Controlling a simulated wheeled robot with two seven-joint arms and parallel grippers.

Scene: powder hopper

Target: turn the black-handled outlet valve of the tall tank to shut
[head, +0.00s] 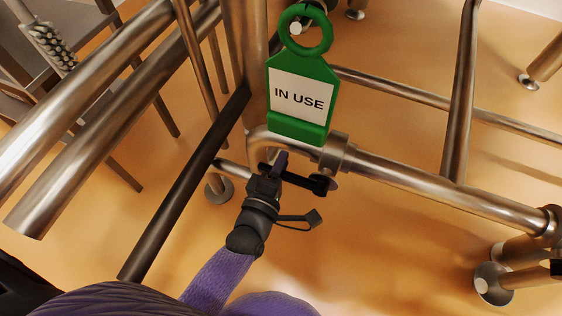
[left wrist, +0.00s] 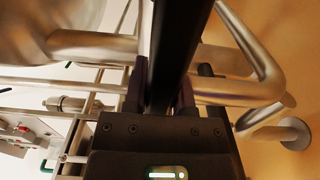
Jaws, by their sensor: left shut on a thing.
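The valve's black handle (head: 318,185) lies across the steel outlet pipe, just below an elbow bend in the head view. My left gripper (head: 275,167) is shut on the handle, its arm reaching up from the bottom of the picture. In the left wrist view the black handle (left wrist: 180,45) runs between the two fingers (left wrist: 160,95). The fingers and the tag hide part of the valve body. My right gripper is not in view.
A green "IN USE" tag (head: 298,97) stands right above the valve. A steel pipe (head: 440,187) runs right from it. A long dark bar (head: 185,185) and thick steel tubes (head: 95,105) lie to the left. Open orange floor (head: 400,265) shows at lower right.

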